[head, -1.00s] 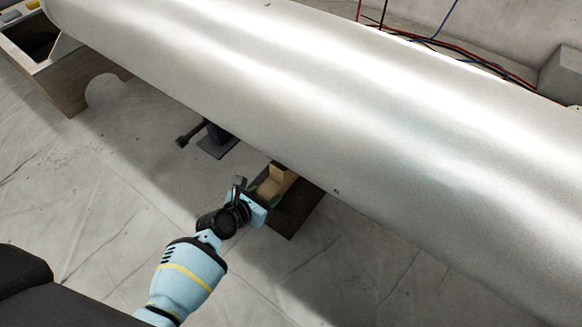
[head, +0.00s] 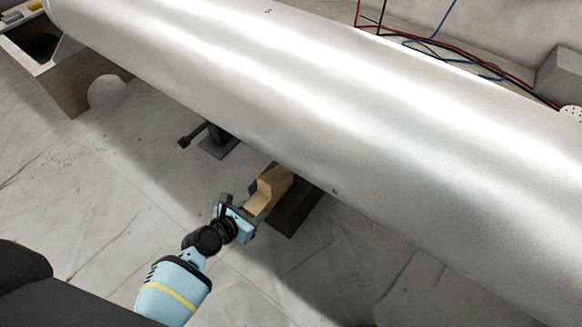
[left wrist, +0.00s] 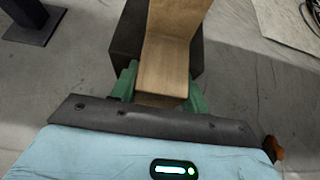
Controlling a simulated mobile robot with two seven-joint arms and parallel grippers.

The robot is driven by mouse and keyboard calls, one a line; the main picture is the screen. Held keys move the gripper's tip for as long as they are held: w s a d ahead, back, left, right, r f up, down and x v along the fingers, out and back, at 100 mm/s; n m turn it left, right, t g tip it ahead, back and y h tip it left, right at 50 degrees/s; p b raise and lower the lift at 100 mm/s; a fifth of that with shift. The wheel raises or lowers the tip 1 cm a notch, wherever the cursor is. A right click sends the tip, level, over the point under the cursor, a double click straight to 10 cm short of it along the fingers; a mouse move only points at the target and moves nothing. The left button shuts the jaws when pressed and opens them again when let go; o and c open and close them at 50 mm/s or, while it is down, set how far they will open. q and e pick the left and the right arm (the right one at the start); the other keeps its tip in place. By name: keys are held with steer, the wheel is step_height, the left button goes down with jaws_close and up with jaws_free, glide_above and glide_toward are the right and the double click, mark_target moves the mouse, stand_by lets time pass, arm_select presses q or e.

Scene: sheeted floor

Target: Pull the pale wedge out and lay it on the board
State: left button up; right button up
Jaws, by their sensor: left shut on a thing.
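The pale wedge (head: 267,189) is a light wooden piece with a raised step. It lies over a dark block (head: 294,214) beneath the big metal cylinder, and its near end sticks out toward me. My left gripper (head: 250,207) is shut on that near end. In the left wrist view the green fingers (left wrist: 160,88) stand on both sides of the wedge (left wrist: 166,62), with the dark block (left wrist: 127,40) behind it. The wedge's far end is out of the wrist picture. I cannot make out the board for certain. My right gripper is not in view.
The large silver cylinder (head: 300,90) lies across the view, low above my gripper. A dark stand with a handle (head: 216,141) is left of the wedge. A wooden cradle (head: 60,75) stands at far left. Sheeted floor (head: 120,200) in front is clear.

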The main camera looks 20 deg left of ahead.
arm_select(q)
steer(key=s+a+p, duration=0.1)
steer(key=s+a, duration=0.1)
steer(key=s, duration=0.5)
steer(key=shift+a+r, duration=0.2)
steer(key=shift+a, duration=0.05)
stand_by(0.3)
steer(key=shift+w, duration=0.1)
